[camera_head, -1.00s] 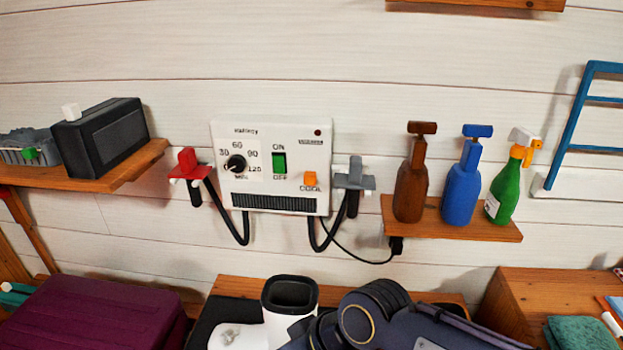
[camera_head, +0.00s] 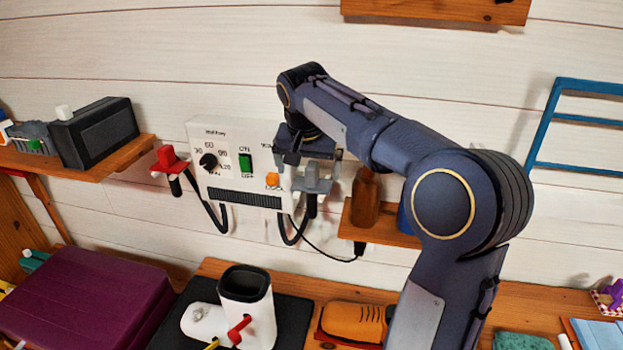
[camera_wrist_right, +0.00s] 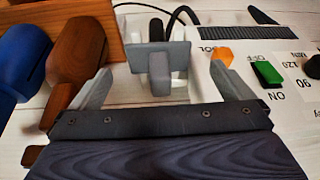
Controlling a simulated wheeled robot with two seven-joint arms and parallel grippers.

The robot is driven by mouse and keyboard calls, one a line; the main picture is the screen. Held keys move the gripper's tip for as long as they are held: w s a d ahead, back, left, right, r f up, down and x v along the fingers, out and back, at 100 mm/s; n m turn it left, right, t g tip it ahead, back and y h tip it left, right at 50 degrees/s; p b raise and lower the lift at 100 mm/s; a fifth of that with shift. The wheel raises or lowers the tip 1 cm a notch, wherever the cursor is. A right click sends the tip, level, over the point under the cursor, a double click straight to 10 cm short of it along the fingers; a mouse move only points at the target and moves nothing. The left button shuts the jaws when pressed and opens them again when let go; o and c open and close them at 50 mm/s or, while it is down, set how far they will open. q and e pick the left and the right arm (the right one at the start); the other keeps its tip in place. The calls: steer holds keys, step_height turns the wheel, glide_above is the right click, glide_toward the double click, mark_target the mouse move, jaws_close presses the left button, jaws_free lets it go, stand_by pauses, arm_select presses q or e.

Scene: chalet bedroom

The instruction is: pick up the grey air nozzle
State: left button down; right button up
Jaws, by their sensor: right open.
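The grey air nozzle (camera_head: 318,182) hangs in its holder at the right side of the white control panel (camera_head: 238,196). In the right wrist view the nozzle (camera_wrist_right: 159,72) stands between the two pale fingers of my right gripper (camera_wrist_right: 160,80), with a gap on each side. My right gripper (camera_head: 312,156) is open and just above the nozzle in the head view, partly hidden by its own wrist. My left gripper is not in view.
A red nozzle (camera_head: 168,160) hangs left of the panel. A brown bottle (camera_head: 366,197) stands close by on the right shelf (camera_head: 385,232). The blue bottle (camera_wrist_right: 25,62) is beside it. Black hoses (camera_head: 285,228) loop below the panel.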

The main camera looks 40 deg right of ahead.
mark_target(312, 179)
steer(key=shift+w+d+r+h, duration=0.35)
steer(key=shift+w+r, duration=0.1)
steer(key=shift+w, duration=0.1)
steer(key=shift+w+d+m, duration=0.15)
steer(key=shift+w+m, duration=0.05)
steer(key=shift+m, duration=0.1)
steer(key=x, duration=0.5)
steer(key=p+x, duration=0.1)
steer(key=x, duration=0.1)
steer(key=shift+s+d+f, duration=0.15)
steer(key=shift+s+f, duration=0.05)
steer(key=shift+f, duration=0.15)
steer(key=shift+r, duration=0.1)
steer(key=c, duration=0.9)
